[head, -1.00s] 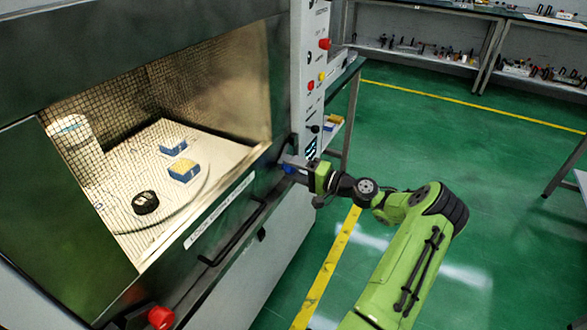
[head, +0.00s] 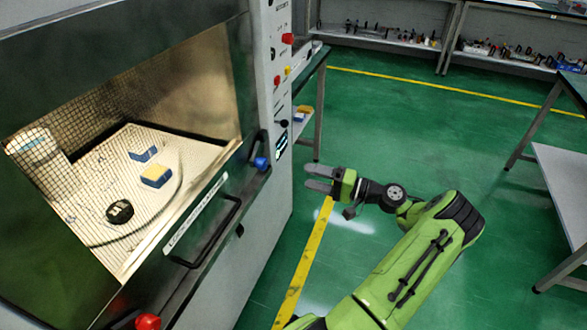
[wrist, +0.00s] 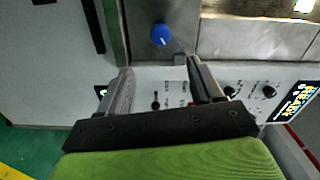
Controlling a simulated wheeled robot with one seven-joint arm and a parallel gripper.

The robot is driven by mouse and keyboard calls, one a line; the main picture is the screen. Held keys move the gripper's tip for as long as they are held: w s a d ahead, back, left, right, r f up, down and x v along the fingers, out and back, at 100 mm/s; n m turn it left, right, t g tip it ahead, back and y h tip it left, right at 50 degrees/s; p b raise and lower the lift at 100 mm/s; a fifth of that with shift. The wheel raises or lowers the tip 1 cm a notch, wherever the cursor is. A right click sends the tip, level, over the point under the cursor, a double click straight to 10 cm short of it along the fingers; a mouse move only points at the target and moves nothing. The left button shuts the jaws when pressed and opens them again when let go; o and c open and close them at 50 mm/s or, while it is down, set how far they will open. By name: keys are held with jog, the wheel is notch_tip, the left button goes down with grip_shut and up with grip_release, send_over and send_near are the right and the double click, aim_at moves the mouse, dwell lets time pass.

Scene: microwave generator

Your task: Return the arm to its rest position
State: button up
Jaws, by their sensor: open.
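My gripper (head: 320,178) is open and empty in the head view, held in the air to the right of the microwave generator (head: 275,215). A clear gap lies between its fingers and the machine's front. In the wrist view my gripper (wrist: 158,80) shows two spread fingers with nothing between them. Beyond the fingertips is a blue knob (wrist: 161,35) on the machine, and it also shows in the head view (head: 261,163). My green arm reaches up from the bottom right of the head view, bent at the elbow.
The machine's door has a dark handle (head: 208,235) and a red knob (head: 148,321). Behind its mesh window sit blue and yellow blocks (head: 156,176) and a black round object (head: 119,212). A table (head: 562,185) stands at right. Green floor between is clear.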

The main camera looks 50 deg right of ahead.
jog(key=shift+s+d, duration=0.1)
jog(key=shift+s, duration=0.35)
